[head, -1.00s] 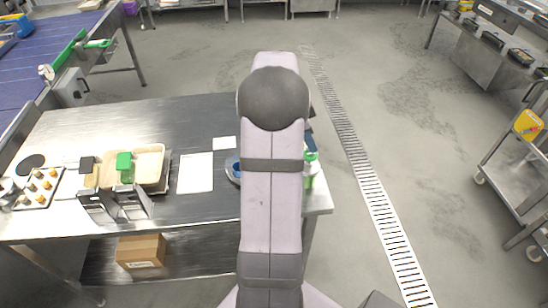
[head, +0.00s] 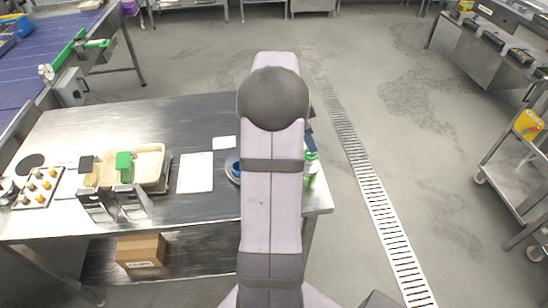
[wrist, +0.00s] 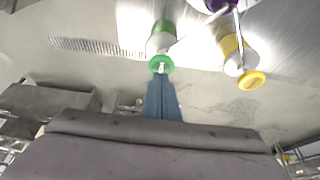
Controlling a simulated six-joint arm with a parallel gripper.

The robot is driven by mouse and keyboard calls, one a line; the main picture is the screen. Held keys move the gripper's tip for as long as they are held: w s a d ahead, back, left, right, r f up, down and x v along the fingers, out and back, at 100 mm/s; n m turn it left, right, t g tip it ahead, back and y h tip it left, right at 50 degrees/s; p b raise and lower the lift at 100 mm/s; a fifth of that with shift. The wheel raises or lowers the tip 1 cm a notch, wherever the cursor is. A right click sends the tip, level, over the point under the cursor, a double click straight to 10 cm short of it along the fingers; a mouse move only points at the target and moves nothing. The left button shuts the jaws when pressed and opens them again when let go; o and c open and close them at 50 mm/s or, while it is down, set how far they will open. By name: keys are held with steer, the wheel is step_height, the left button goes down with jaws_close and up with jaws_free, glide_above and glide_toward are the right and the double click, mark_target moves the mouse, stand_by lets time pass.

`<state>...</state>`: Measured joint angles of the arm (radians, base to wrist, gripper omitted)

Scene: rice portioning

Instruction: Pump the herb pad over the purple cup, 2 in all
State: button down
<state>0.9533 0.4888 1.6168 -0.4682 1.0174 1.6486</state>
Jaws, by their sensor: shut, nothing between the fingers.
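A dispenser with a round green pad (wrist: 160,64) and a pale body stands just beyond my gripper in the wrist view. Its green top (head: 311,156) shows beside my arm in the head view. My gripper (wrist: 160,78) is shut and empty. Its dark blue fingers point at the green pad and their tips look close to it; I cannot tell whether they touch. A purple object (wrist: 214,4) is cut off at the top edge of the wrist view; I cannot tell whether it is the purple cup. My arm hides much of the table's right end in the head view.
A dispenser with a yellow pad (wrist: 251,80) stands beside the green one. A blue item (head: 236,168) on a round plate is partly behind my arm. A white board (head: 195,173) and a tan tray (head: 149,163) lie further left on the steel table (head: 200,110).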

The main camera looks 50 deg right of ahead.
steer(key=shift+f+b, duration=0.95)
steer(key=shift+f, duration=0.25)
steer(key=shift+r, duration=0.2)
steer(key=shift+r+p, duration=0.8)
steer(key=shift+r, duration=0.25)
steer(key=shift+f, duration=0.2)
